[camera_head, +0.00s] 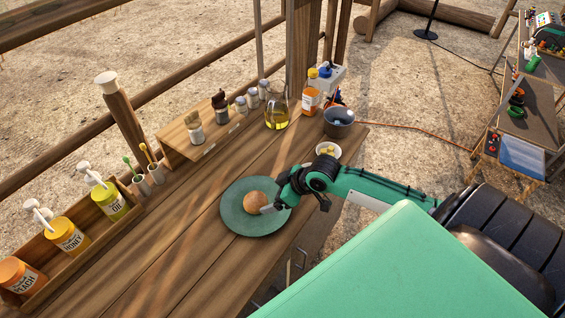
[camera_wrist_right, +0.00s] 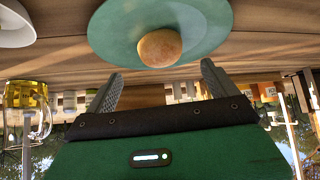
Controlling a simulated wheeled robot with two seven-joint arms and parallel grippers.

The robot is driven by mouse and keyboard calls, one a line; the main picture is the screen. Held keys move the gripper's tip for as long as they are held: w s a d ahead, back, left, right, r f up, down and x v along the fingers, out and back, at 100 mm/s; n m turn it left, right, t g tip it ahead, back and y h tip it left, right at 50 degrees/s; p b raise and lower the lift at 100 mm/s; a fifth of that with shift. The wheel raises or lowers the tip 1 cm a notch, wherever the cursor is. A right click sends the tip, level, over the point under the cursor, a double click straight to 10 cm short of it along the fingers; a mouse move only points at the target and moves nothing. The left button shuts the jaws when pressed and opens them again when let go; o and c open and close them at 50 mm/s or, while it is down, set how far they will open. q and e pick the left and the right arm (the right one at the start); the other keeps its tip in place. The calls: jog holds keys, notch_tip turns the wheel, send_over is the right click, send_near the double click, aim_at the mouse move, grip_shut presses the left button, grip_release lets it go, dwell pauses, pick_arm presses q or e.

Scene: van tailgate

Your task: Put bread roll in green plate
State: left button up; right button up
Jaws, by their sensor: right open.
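The bread roll (camera_head: 255,201) is round and brown and rests on the green plate (camera_head: 237,222) on the wooden table. In the right wrist view the bread roll (camera_wrist_right: 160,48) sits on the green plate (camera_wrist_right: 214,22), just beyond the fingertips. My right gripper (camera_head: 274,208) reaches in from the right, over the plate's right side and close beside the roll. Its fingers (camera_wrist_right: 158,78) are spread with nothing between them. My left gripper is in neither view.
A small white bowl (camera_head: 328,151) and a grey bucket (camera_head: 339,122) stand behind my right arm. A glass jug (camera_head: 277,110) and an orange bottle (camera_head: 310,97) stand at the back. A wooden rack (camera_head: 75,240) of bottles lines the left. The table's middle is clear.

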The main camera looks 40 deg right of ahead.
jog(key=shift+v, duration=2)
